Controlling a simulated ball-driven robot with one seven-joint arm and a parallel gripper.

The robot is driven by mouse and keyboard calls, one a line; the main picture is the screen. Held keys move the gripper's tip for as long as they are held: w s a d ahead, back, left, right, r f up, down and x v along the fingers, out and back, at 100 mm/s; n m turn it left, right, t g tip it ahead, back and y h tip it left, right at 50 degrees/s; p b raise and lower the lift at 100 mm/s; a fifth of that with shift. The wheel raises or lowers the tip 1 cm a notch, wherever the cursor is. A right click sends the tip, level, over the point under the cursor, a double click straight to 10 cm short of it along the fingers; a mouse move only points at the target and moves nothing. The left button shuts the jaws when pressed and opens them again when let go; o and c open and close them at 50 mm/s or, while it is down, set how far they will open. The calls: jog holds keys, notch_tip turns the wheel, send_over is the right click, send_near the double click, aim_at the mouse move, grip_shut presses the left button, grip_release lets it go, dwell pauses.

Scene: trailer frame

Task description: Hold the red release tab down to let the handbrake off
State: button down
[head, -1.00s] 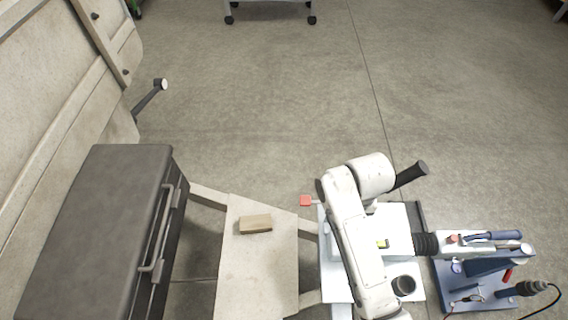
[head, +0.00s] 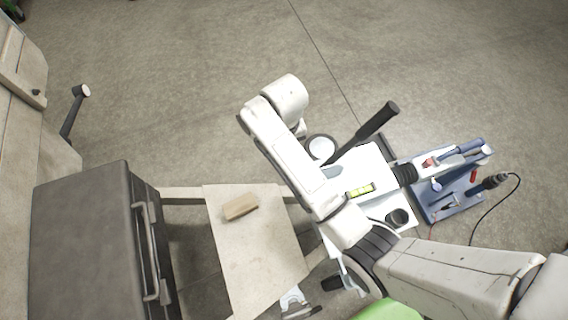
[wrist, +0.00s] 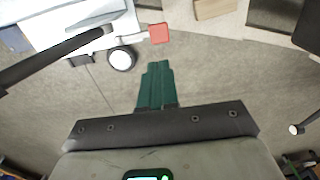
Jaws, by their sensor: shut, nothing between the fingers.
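The red release tab (wrist: 159,33) shows in the wrist view at the top middle, straight beyond my fingertips. In the head view my arm hides it. My gripper (wrist: 157,66) has its green fingers together and empty. A gap shows in the picture between the fingertips and the tab; I cannot tell its depth. The handbrake lever, a dark bar with a black grip (head: 378,121), slants up over the white trailer coupling area (head: 362,165). It also crosses the upper left of the wrist view (wrist: 50,60).
A wooden block (head: 240,207) lies on the pale drawbar plate (head: 258,250), beside a dark grey box (head: 85,240). A white round disc (head: 320,148) sits near the lever. A blue tool stand (head: 455,195) with a cable is at right.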

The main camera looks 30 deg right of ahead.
notch_tip(320, 180, down, 12)
jog(key=shift+r+b, duration=0.1)
jog(key=shift+b, duration=0.65)
